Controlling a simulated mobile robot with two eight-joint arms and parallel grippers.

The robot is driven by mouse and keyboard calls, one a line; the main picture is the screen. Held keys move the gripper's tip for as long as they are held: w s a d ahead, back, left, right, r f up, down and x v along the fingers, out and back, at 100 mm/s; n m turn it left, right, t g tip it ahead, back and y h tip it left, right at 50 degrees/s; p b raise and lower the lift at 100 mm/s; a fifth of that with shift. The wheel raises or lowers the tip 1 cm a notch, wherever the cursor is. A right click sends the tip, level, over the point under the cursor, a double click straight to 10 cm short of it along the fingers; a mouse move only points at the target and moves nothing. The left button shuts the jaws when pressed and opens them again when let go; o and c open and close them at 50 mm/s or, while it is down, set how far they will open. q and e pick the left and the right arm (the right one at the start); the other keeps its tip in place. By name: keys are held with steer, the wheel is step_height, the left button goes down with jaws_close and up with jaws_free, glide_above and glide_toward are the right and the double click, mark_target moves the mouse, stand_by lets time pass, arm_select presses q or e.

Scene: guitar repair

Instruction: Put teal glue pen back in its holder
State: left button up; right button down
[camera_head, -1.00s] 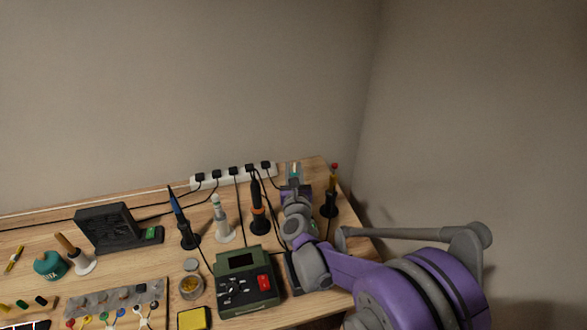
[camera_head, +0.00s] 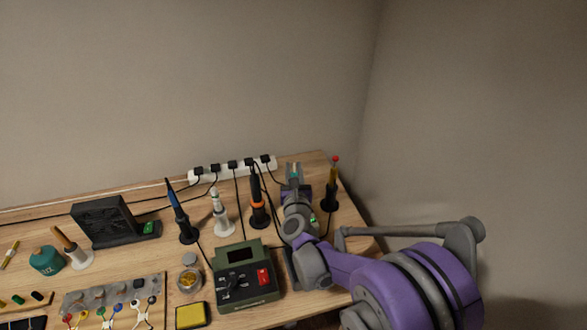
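My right gripper (camera_head: 293,170) is over the back right of the workbench, pointing away from me, seen small from behind. A small teal spot (camera_head: 294,175) shows at its fingers; it may be part of the teal glue pen, but I cannot tell whether it is gripped. A pale pen (camera_head: 215,200) with a greyish top stands upright in a white holder (camera_head: 224,228), left of the gripper. I cannot tell whether that holder belongs to the glue pen. My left gripper is out of view.
Corded tools stand in black holders: a blue one (camera_head: 178,210), an orange one (camera_head: 256,200), and a red-tipped yellow one (camera_head: 333,185) just right of my gripper. A green station (camera_head: 246,278) is in front. A white power strip (camera_head: 225,170) lies behind.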

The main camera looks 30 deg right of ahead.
steer(key=c, duration=0.6)
jaws_free()
steer(key=shift+o, duration=0.2)
steer(key=o, duration=0.6)
steer(key=shift+c, duration=0.2)
step_height(320, 180, up, 11)
steer(key=p, duration=0.8)
